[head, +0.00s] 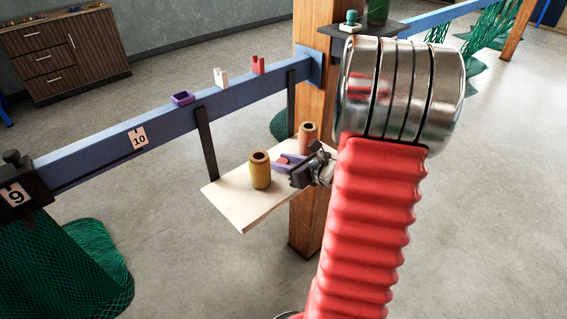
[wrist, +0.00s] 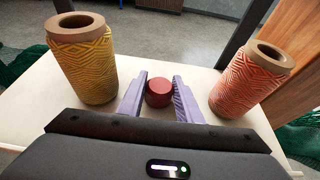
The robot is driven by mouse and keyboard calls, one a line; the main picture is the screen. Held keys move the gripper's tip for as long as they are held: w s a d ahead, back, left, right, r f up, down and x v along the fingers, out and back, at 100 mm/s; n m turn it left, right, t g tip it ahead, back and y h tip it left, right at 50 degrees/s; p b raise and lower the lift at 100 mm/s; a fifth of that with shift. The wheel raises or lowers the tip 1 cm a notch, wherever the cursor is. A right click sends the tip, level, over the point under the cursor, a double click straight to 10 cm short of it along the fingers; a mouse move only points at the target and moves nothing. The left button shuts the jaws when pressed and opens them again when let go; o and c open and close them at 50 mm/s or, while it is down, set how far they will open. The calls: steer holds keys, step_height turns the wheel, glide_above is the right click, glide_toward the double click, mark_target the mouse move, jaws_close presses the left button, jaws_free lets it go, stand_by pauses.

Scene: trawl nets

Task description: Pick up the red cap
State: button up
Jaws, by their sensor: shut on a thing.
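The red cap (wrist: 159,93) is a small dark red round piece between the two purple fingers of my gripper (wrist: 160,98) in the wrist view. My gripper is shut on it. In the head view my gripper (head: 289,163) reaches over the pale shelf (head: 236,202), and a bit of the red cap (head: 283,160) shows between the fingers. I cannot tell whether the cap touches the shelf or is just above it.
A yellow spool (head: 260,171) stands left of my gripper and an orange-red spool (head: 307,137) behind it, both close. A blue beam (head: 170,124) carries purple, white and red holders. A wooden post (head: 312,215) stands by the shelf. Green net (head: 70,265) hangs at left.

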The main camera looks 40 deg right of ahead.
mark_target(283, 161)
steer(key=shift+r, duration=5)
steer(key=shift+s, duration=0.15)
